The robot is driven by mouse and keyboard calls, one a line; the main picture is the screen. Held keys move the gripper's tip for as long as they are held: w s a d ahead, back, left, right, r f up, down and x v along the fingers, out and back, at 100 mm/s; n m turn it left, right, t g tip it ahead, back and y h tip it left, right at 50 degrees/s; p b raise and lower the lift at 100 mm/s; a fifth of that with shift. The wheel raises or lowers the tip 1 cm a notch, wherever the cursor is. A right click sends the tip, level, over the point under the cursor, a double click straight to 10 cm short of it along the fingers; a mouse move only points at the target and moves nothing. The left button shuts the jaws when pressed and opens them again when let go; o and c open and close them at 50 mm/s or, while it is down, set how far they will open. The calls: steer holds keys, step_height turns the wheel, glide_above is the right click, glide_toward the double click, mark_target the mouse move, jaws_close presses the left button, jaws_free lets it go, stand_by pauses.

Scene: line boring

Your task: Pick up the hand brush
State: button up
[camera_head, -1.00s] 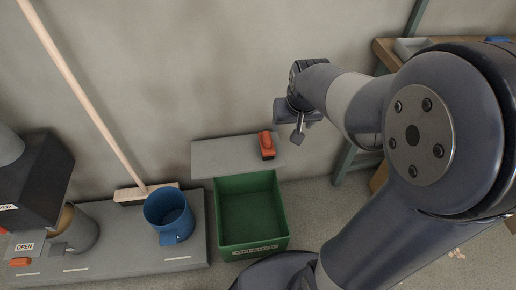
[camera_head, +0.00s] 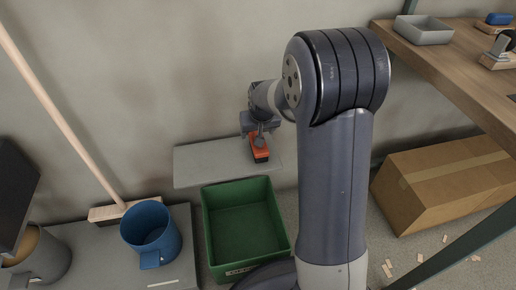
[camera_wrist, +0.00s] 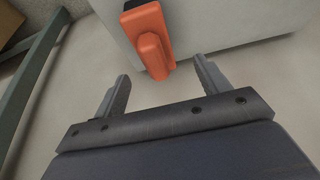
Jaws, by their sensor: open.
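The orange hand brush (camera_head: 260,154) with a dark strip along one side lies on the grey shelf (camera_head: 205,166) against the wall. It also shows in the wrist view (camera_wrist: 146,25), its narrower handle pointing toward my gripper. My gripper (camera_head: 260,137) is at the brush's near-wall end in the head view. In the wrist view, my gripper (camera_wrist: 161,74) has its two fingers apart, with the handle end ahead of and between the fingertips. Nothing is held.
A green bin (camera_head: 241,223) stands just below the shelf. A blue mug-like bucket (camera_head: 150,231) and a long broom (camera_head: 68,130) are at left. A wooden bench (camera_head: 452,70) with trays and a cardboard box (camera_head: 440,183) are at right.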

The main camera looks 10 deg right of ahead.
steer(key=b+x, duration=0.1)
steer(key=x, duration=0.1)
steer(key=b+x, duration=0.1)
steer(key=x, duration=0.2)
steer(key=shift+s+d+f+b, duration=0.2)
steer(key=shift+d+f+b, duration=0.15)
steer(key=shift+f, duration=0.2)
steer(key=shift+r, duration=0.1)
steer(key=shift+c, duration=0.5)
steer(key=c, duration=1.2)
steer(key=shift+o, duration=0.2)
step_height(320, 180, up, 10)
steer(key=p, duration=0.4)
